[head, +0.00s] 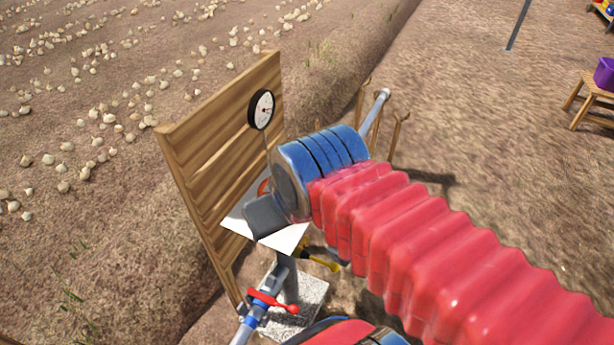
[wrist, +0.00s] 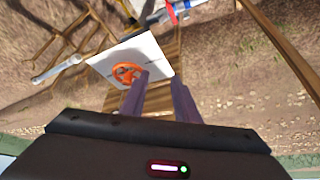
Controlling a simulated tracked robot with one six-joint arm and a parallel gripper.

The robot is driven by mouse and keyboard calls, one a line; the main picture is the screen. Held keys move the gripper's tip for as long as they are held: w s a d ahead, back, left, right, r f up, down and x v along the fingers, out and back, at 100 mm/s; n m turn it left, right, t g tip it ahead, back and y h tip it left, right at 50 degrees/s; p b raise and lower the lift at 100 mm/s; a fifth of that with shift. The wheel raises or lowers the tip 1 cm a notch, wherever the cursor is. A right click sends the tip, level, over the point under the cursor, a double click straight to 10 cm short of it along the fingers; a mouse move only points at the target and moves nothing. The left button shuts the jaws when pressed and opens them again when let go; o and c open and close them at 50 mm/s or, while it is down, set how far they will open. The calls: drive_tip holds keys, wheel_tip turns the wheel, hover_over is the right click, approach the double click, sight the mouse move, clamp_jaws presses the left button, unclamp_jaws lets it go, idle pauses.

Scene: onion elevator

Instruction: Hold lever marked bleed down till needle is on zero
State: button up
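The round black-rimmed gauge (head: 262,109) is mounted on the wooden board; its white dial shows, but its needle is too small to read. A red lever (head: 271,301) sits on the pipe low in front of the board, and a yellow-ended lever (head: 320,261) is by the post. I cannot read a bleed mark on either. The red lever also shows at the top of the wrist view (wrist: 172,13). My gripper (wrist: 160,79) is open and empty in the wrist view, its left fingertip overlapping the orange wheel (wrist: 126,73); contact is unclear. My arm hides its fingers in the head view.
A white plate (head: 287,238) on a post carries the orange wheel. The wooden board (head: 215,140) stands close behind. A grey pipe (head: 376,110) rises beside wooden stakes. A stool (head: 590,92) with a purple bucket (head: 605,74) is far right. Onions lie across the field.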

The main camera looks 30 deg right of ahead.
drive_tip(key=shift+d, duration=0.2)
drive_tip(key=c, duration=0.3)
drive_tip(key=shift+d+f, duration=0.2)
drive_tip(key=shift+d, duration=0.1)
drive_tip(key=shift+c, duration=0.8)
drive_tip(key=d+f+m+g, duration=0.1)
drive_tip(key=d+f, duration=0.1)
drive_tip(key=w+d+f+m+g, duration=0.1)
drive_tip(key=d+f, duration=0.1)
drive_tip(key=f, duration=0.1)
drive_tip(key=d+f+m+g, duration=0.1)
drive_tip(key=d+f, duration=0.1)
drive_tip(key=d, duration=0.1)
drive_tip(key=shift+w+f+m, duration=0.15)
drive_tip(key=shift+w+m, duration=0.15)
clamp_jaws()
drive_tip(key=w+d+f+m+g+y, duration=0.1)
drive_tip(key=w+d+f+m, duration=0.1)
drive_tip(key=d+f+m, duration=0.6)
drive_tip(key=w+d+f+m+g+y, duration=0.1)
drive_tip(key=w+d+f+m+y, duration=0.1)
drive_tip(key=d+f+m, duration=0.7)
drive_tip(key=shift+d+f+m, duration=0.25)
drive_tip(key=shift+f+m, duration=2.4)
drive_tip(key=shift+m, duration=1.65)
drive_tip(key=shift+w, duration=0.1)
